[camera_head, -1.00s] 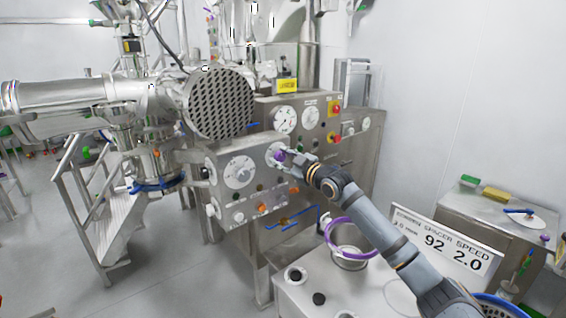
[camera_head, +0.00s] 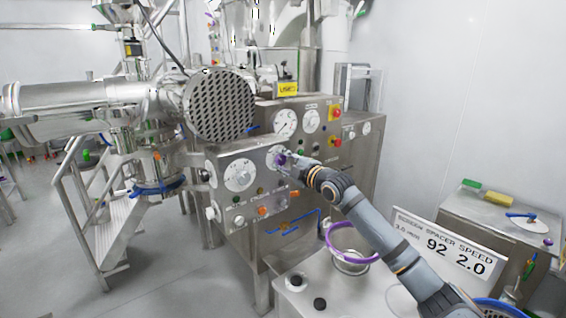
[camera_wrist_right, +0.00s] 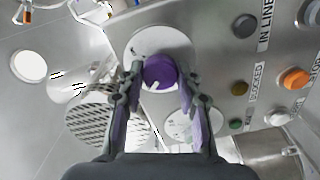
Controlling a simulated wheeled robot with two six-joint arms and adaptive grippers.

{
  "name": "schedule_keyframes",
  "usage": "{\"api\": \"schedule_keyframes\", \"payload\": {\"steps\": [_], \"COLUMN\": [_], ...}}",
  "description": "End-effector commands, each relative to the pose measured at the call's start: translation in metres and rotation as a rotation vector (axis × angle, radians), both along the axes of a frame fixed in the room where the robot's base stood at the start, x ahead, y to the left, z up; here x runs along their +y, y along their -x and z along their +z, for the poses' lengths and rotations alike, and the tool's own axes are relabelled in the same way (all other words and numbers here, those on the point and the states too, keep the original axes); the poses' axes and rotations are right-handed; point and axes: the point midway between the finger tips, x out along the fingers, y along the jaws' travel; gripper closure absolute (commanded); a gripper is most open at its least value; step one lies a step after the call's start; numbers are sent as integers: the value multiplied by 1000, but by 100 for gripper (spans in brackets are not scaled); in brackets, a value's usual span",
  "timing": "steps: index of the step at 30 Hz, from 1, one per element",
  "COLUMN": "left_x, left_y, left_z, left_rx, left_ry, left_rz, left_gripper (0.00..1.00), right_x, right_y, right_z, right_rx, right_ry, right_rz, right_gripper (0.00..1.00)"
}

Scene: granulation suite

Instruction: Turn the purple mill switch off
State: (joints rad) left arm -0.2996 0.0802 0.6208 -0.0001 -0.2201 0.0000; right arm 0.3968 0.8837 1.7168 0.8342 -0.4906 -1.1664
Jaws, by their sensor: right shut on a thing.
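The purple mill switch (camera_head: 281,159) is a round knob on a pale round dial plate on the front of the steel control panel (camera_head: 222,170). It also shows in the right wrist view (camera_wrist_right: 160,72), with a white pointer mark toward its lower left. My right gripper (camera_head: 287,159) reaches the switch from the right. In the wrist view its two fingers (camera_wrist_right: 158,82) stand on either side of the purple knob, shut on it. The fingers hide part of the dial plate. My left gripper is not in view.
A red emergency button (camera_head: 336,113) is on the panel behind. A purple ring (camera_head: 352,240) and a sign (camera_head: 441,250) stand near my right forearm.

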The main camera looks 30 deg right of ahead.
Motion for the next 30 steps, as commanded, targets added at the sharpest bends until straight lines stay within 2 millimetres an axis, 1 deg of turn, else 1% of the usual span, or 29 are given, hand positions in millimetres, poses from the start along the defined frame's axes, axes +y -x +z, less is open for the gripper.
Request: {"api": "schedule_keyframes", "payload": {"steps": [14, 15, 19, 20, 28, 30], "left_x": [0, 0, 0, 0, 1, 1], "left_y": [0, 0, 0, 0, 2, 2], "left_z": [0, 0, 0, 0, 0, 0], "left_rx": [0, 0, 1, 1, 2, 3], "left_ry": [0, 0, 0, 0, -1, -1], "left_rz": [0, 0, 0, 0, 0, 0], "left_gripper": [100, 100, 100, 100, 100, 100], "right_x": [-1, -1, -1, -1, 0, 0], "right_y": [0, 0, 0, 0, 0, 0], "right_z": [3, 3, 3, 3, 2, 6], "right_rx": [-8, -8, -7, -6, -4, -6], "right_ry": [16, 16, 16, 16, 14, 14], "right_rz": [-2, -2, -2, -2, -1, -1], "right_gripper": [97, 63, 45, 42, 42, 42]}}
